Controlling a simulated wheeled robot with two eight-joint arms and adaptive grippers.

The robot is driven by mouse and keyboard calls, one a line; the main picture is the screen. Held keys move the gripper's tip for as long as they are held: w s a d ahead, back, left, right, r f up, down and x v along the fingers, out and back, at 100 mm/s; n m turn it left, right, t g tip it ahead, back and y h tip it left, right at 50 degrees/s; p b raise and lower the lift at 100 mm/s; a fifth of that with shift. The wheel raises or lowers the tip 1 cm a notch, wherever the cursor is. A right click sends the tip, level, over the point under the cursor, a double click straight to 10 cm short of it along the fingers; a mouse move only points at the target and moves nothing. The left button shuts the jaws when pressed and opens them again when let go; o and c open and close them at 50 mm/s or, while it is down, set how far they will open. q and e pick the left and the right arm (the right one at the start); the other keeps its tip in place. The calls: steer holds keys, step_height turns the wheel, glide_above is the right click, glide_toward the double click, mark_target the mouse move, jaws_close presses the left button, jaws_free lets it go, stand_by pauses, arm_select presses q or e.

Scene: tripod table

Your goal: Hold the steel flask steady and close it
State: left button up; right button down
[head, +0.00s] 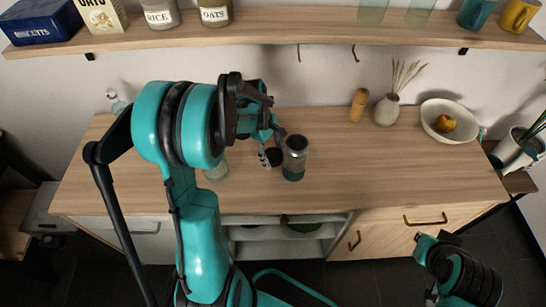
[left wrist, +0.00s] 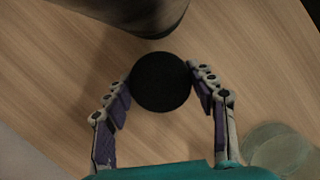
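The steel flask (head: 295,160) stands upright on the wooden counter, grey with a dark top and a teal-looking lower part. Part of its side shows at the top of the left wrist view (left wrist: 135,14). A round black lid (left wrist: 162,84) is just left of the flask in the head view (head: 274,157). My left gripper (left wrist: 161,80) comes from above with a fingertip against each side of the lid; no gap shows there. Whether the lid touches the counter cannot be told. My right arm shows at the lower right of the head view, but its gripper cannot be made out.
A clear glass (left wrist: 278,150) stands near my left gripper, partly hidden by my arm in the head view. A wooden mill (head: 358,105), a vase (head: 386,110) and a white bowl (head: 435,130) stand at the back right. The counter (head: 390,175) right of the flask is clear.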

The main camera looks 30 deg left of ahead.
mark_target(273, 155)
arm_select(q)
steer(key=shift+r, duration=0.1)
